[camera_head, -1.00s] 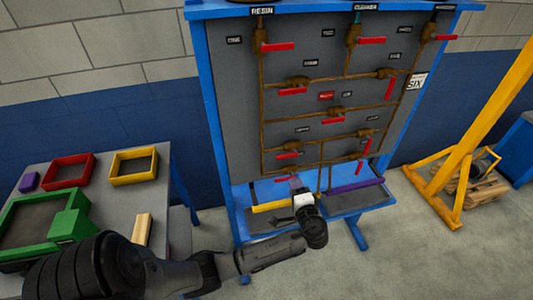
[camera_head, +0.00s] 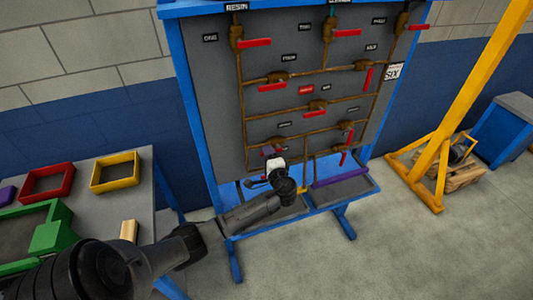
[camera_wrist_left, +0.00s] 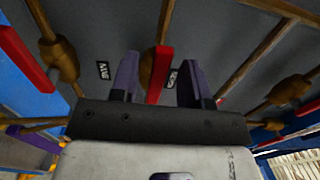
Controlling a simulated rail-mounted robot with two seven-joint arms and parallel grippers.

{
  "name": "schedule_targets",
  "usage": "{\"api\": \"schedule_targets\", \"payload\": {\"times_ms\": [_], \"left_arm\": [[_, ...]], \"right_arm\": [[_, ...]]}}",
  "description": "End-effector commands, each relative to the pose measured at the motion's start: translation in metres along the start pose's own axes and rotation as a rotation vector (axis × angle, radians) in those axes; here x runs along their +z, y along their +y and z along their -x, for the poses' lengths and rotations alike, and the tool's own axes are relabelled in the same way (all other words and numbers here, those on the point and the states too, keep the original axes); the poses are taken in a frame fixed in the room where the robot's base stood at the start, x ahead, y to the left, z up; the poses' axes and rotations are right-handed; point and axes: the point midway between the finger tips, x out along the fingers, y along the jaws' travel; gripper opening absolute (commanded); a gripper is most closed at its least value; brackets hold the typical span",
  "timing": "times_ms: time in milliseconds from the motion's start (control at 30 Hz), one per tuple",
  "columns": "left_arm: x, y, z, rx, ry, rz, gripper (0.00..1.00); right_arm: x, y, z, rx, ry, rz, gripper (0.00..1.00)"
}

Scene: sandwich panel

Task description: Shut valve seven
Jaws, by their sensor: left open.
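The grey valve panel (camera_head: 213,90) carries brown pipes and several red-handled valves. My left gripper (camera_head: 269,154) is open in front of the lower left valve (camera_head: 277,142), hiding most of its handle. In the left wrist view a red handle (camera_wrist_left: 160,75) stands between the spread purple fingers (camera_wrist_left: 160,60); I cannot tell whether they touch it. A small label (camera_wrist_left: 172,78) beside this handle is too blurred to read surely, and another label (camera_wrist_left: 103,70) seems to read NINE. The valve numbers low on the panel are unreadable in the head view. My right gripper is not in view.
Other red handles (camera_head: 316,113) and (camera_wrist_left: 25,60) are close by. A purple bar (camera_head: 340,177) lies along the blue frame's lower shelf. A table with red (camera_head: 47,181) and yellow (camera_head: 116,171) trays stands left. A yellow stand (camera_head: 437,160) is at right, with open floor before it.

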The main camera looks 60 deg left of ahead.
Motion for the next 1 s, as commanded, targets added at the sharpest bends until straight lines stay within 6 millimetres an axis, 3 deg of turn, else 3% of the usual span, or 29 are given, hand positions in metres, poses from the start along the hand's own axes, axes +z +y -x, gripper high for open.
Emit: {"api": "schedule_targets", "payload": {"times_ms": [200, 567, 1000], "left_arm": [[0.0, 0.0, -0.013, -0.001, -0.001, 0.0, 0.43], [0.0, 0.0, -0.015, 0.0, -0.001, 0.001, 0.42], [0.0, 0.0, -0.015, 0.0, -0.001, 0.0, 0.0]], "right_arm": [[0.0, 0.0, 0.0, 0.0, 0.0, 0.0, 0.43], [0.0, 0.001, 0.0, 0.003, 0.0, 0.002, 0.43], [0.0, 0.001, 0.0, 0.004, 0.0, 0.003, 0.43]]}}
